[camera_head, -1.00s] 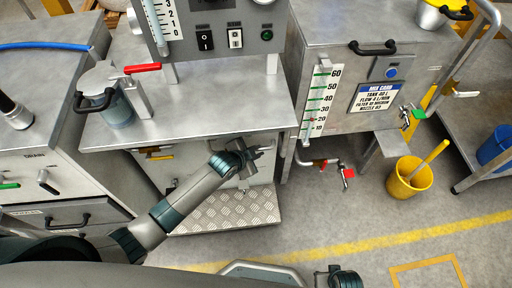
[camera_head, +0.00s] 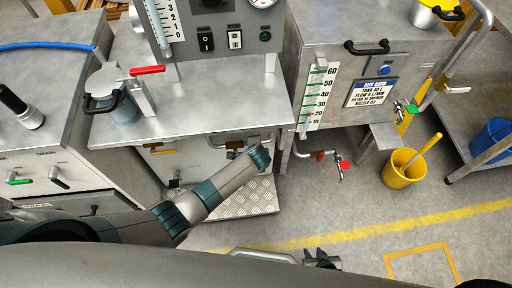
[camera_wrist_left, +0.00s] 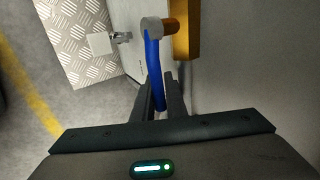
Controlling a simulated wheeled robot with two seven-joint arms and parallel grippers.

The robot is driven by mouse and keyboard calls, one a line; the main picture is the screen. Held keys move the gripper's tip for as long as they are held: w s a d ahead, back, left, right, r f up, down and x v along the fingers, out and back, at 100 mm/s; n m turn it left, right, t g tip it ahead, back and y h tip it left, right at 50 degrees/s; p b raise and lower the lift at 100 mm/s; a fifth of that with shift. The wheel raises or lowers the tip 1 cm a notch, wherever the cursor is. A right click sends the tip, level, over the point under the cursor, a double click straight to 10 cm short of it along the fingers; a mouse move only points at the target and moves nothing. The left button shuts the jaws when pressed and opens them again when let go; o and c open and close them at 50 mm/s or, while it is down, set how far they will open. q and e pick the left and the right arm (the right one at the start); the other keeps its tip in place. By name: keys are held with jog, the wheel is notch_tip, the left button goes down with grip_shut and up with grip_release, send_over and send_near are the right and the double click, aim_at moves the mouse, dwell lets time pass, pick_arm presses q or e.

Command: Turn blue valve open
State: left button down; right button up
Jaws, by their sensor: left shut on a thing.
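The blue valve's lever (camera_wrist_left: 153,62) shows in the left wrist view, hanging from a grey round hub (camera_wrist_left: 151,25) beside a brass-coloured body (camera_wrist_left: 186,30). My left gripper (camera_wrist_left: 160,88) has its two dark fingers on either side of the lever and is shut on it. In the head view my left arm reaches to below the front edge of the steel bench. The blue lever and the left fingertips are hidden there. My right gripper (camera_head: 322,259) is at the bottom of the head view, away from the bench, too small to judge its jaws.
The steel bench top (camera_head: 225,105) overhangs the valve area. A chequered step plate (camera_head: 250,196) lies below. A red-handled valve (camera_head: 343,165) is on a pipe to the right. A yellow bucket (camera_head: 402,170) stands on the floor, with clear floor in front.

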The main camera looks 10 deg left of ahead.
pick_arm(q)
jog(key=shift+f+y, duration=0.3)
jog(key=shift+y, duration=0.1)
pick_arm(e)
jog(key=shift+w+a, duration=0.1)
pick_arm(q)
jog(key=c, duration=1.8)
grip_release()
jog(key=shift+o, duration=0.2)
jog(key=shift+s+r, duration=0.1)
pick_arm(e)
jog(key=shift+r, duration=0.15)
